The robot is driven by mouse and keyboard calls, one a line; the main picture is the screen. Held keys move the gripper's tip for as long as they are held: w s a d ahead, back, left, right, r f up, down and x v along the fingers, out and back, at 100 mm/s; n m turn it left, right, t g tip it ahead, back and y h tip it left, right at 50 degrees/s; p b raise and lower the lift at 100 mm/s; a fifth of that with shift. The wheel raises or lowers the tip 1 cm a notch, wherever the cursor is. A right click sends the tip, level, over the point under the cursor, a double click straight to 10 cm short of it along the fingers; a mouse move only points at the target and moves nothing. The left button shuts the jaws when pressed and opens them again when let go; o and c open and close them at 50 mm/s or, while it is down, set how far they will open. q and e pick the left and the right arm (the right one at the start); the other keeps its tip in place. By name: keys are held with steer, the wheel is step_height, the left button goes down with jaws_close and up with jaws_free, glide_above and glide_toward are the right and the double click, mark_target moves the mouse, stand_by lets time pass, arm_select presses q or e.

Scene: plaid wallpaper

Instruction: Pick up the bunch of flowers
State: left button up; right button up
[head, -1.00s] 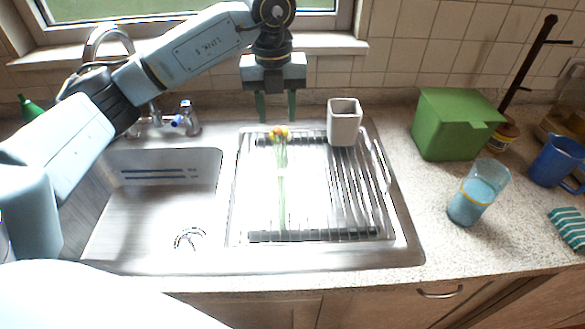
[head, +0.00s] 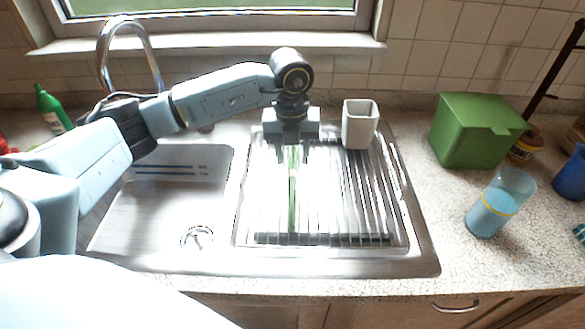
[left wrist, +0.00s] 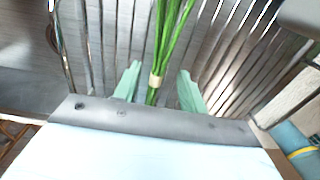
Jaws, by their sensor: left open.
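The bunch of flowers lies on the ribbed drainboard; its green stems (head: 292,195) show in the head view, while the blossoms are hidden behind my left gripper. In the left wrist view the stems (left wrist: 168,40) run between the fingers, with a pale band around them. My left gripper (head: 291,150) is over the flower end of the bunch, pointing down. In the left wrist view the left gripper (left wrist: 160,88) is open, with one green finger on each side of the stems, apart from them. My right gripper is not in view.
A whitish cup (head: 359,125) stands close to the right of my left gripper. A sink basin (head: 160,205) and tap (head: 128,50) are at the left. A green box (head: 478,130) and a blue-filled glass (head: 497,205) stand on the counter at the right.

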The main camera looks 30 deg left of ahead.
arm_select(q)
steer(key=shift+f, duration=1.35)
jaws_close()
steer(key=shift+r, duration=0.1)
